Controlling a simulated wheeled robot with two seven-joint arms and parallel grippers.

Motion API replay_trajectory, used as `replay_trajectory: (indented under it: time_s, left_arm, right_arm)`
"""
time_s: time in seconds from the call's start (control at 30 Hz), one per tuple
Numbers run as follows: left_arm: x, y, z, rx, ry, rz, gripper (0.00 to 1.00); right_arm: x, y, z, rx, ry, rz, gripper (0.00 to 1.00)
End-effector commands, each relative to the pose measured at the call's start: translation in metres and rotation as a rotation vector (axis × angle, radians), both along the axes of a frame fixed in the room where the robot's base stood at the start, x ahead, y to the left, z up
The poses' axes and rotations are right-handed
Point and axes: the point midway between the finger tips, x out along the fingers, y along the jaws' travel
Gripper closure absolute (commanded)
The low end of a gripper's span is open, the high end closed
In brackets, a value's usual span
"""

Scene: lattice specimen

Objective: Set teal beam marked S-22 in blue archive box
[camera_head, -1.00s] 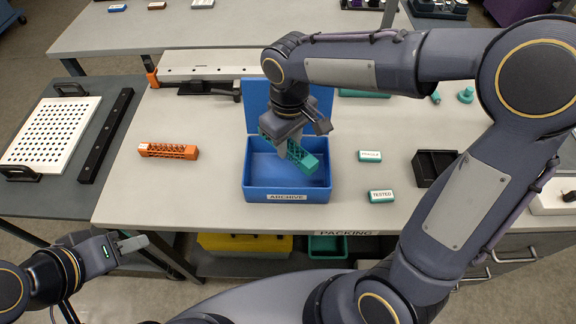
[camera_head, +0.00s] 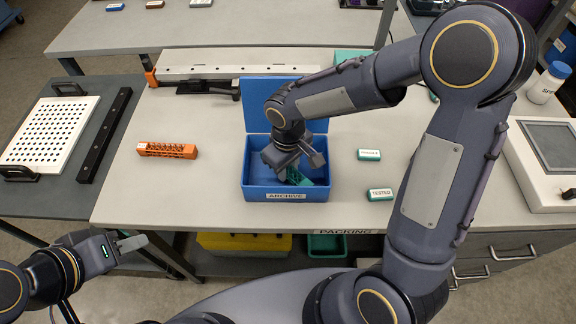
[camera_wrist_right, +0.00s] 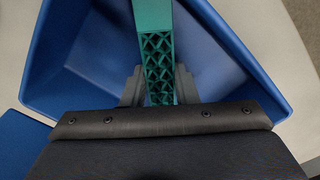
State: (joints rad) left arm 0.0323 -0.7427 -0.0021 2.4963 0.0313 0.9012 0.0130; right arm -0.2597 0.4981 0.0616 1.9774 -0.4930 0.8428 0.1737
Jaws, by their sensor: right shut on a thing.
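The teal lattice beam (camera_head: 298,177) is inside the open blue archive box (camera_head: 287,194), mostly hidden by my right gripper (camera_head: 293,172) in the head view. In the right wrist view the beam (camera_wrist_right: 158,66) sits between the two fingers of my right gripper (camera_wrist_right: 160,88), shut on it. The blue box walls (camera_wrist_right: 85,55) surround it, and I cannot tell whether the beam touches the floor. The S-22 mark is not visible. My left gripper (camera_head: 132,244) is at the lower left, off the table, far from the box; its fingers are not clear enough to judge.
An orange lattice beam (camera_head: 167,150) lies left of the box. Two teal labelled blocks lie right of it, the upper (camera_head: 369,154) and the one marked TESTED (camera_head: 381,194). The raised blue lid (camera_head: 283,100) stands behind. A scale (camera_head: 553,150) is at the right.

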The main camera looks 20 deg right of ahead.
Motion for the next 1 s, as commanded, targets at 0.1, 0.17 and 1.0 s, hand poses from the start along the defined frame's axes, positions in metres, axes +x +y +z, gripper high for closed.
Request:
replay_trajectory:
  time_s: [0.1, 0.17, 1.0]
  left_arm:
    - [0.000, 0.000, -0.003, 0.000, 0.000, 0.000, 0.64]
    - [0.000, 0.000, -0.003, 0.000, 0.000, 0.000, 0.64]
    - [0.000, 0.000, 0.001, 0.000, 0.000, 0.000, 0.64]
  right_arm:
    - [0.000, 0.000, -0.003, 0.000, 0.000, 0.000, 0.71]
    - [0.000, 0.000, -0.002, 0.000, 0.000, 0.000, 0.63]
    - [0.001, 0.000, 0.078, 0.002, -0.007, -0.001, 0.52]
